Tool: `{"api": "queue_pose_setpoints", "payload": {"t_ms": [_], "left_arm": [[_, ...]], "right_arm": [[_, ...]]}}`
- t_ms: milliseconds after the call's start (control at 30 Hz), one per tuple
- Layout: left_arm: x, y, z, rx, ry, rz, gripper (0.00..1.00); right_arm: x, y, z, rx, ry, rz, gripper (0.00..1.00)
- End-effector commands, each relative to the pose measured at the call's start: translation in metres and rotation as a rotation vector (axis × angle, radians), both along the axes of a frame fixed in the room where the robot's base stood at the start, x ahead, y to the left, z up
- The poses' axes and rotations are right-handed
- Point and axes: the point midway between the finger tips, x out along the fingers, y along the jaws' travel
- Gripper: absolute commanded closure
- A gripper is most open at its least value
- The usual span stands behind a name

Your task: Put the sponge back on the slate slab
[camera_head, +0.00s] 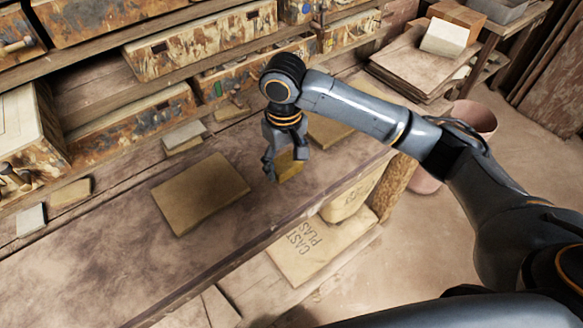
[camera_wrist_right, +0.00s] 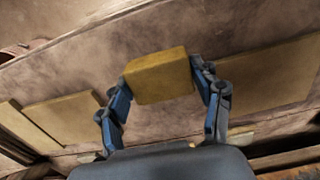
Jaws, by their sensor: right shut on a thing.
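The sponge (camera_head: 290,166) is a yellow-brown block. My right gripper (camera_head: 284,160) is shut on it over the workbench, between two flat tan slabs. In the right wrist view the sponge (camera_wrist_right: 160,76) sits between the fingertips, gripped on both sides. I cannot tell whether its underside touches the bench. One slab (camera_head: 200,192) lies left of the gripper; another slab (camera_head: 333,128) lies to the right, partly hidden by my arm. Both show in the wrist view, one at the right (camera_wrist_right: 270,80) and one at the left (camera_wrist_right: 70,115). I cannot tell which is slate.
The workbench (camera_head: 110,250) has free room at the front left. Small blocks (camera_head: 185,136) lie at its back, below stained drawers (camera_head: 200,45). A pink bin (camera_head: 472,118) stands beyond the right end.

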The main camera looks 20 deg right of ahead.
Motion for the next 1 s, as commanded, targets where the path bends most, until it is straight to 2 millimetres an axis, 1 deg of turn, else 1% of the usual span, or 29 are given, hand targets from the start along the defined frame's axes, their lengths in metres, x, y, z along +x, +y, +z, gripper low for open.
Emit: {"api": "queue_pose_setpoints", "payload": {"t_ms": [100,267,367,500,600,933,967,1000], "left_arm": [[0.001,-0.001,0.003,-0.001,-0.002,0.0,0.3],[0.002,-0.001,0.004,-0.002,-0.004,0.0,0.3],[0.003,-0.001,0.006,-0.001,-0.004,0.001,0.3],[0.003,-0.001,0.015,-0.001,-0.004,0.002,0.3],[0.003,0.0,0.016,0.0,-0.004,0.003,0.3],[0.003,0.0,0.016,0.0,-0.003,0.004,0.3],[0.003,0.0,0.016,0.0,-0.003,0.004,0.3],[0.003,0.001,0.016,0.001,-0.003,0.004,0.3]], "right_arm": [[0.009,-0.01,-0.015,-0.001,0.0,-0.002,0.6],[0.015,-0.015,-0.024,0.0,-0.001,-0.001,0.6],[0.02,-0.022,-0.035,-0.002,-0.001,-0.002,0.6],[0.019,-0.02,-0.054,0.0,0.0,0.0,0.6],[0.019,-0.02,-0.062,0.0,-0.002,0.0,0.6],[0.019,-0.02,-0.065,0.0,-0.001,0.0,0.6],[0.019,-0.02,-0.066,0.001,-0.002,0.0,0.33],[0.019,-0.02,-0.066,0.001,-0.002,0.001,0.25]]}}
